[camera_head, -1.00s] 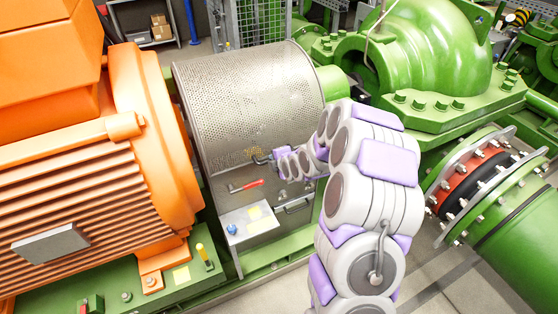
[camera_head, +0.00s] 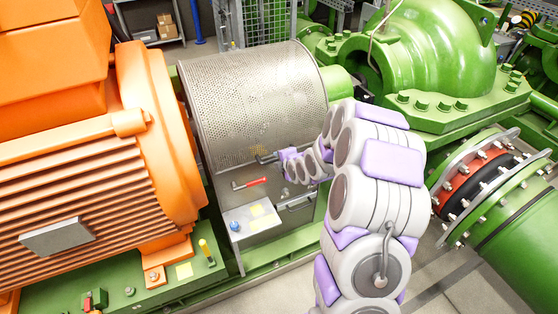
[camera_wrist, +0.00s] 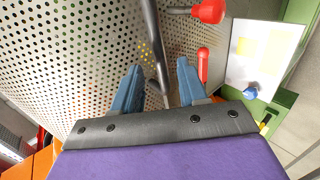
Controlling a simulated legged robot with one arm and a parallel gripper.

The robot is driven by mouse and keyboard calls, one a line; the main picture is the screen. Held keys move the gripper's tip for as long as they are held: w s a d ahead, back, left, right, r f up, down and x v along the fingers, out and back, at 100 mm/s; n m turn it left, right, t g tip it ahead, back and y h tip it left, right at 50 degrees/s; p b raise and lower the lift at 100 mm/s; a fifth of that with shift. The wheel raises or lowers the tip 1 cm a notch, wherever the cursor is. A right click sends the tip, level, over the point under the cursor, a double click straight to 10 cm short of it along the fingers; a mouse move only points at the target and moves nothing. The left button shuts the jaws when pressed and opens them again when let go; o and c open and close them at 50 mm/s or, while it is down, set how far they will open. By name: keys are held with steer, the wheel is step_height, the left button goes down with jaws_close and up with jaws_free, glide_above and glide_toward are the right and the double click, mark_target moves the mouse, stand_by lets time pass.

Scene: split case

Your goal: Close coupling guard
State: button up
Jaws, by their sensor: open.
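The coupling guard (camera_head: 255,100) is a perforated grey metal cover, curved over the space between the orange motor and the green pump. It also fills the left of the wrist view (camera_wrist: 60,60). My gripper (camera_head: 268,158) is at the guard's lower front edge. In the wrist view its two blue fingers (camera_wrist: 158,75) are apart, with a dark bent bar (camera_wrist: 152,40) passing between them. I cannot tell whether either finger touches the bar. A red-handled lever (camera_head: 250,183) is below the guard; a red handle (camera_wrist: 203,65) and a red knob (camera_wrist: 208,11) show right of the fingers.
The orange motor (camera_head: 90,165) stands left and the green pump (camera_head: 440,60) right. A pale plate with yellow labels and a blue knob (camera_head: 236,226) sits at the front. A flanged green pipe (camera_head: 515,225) is at the right. Some grey floor shows in front.

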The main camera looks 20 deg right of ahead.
steer(key=b+v, duration=0.1)
steer(key=v, duration=1.4)
steer(key=shift+s+b, duration=0.15)
steer(key=shift+b, duration=0.25)
steer(key=s+a+r+m+g, duration=0.2)
steer(key=s+a+m+g, duration=0.2)
steer(key=s, duration=0.7)
steer(key=s+a+r+m+g, duration=0.1)
steer(key=s+a+m+g, duration=0.3)
steer(key=s, duration=0.7)
steer(key=s+a+r+m+g, duration=0.2)
steer(key=s+a+m+g, duration=0.2)
steer(key=s+a+m, duration=0.3)
steer(key=s+m, duration=0.3)
steer(key=s, duration=0.1)
steer(key=shift+s+r, duration=0.35)
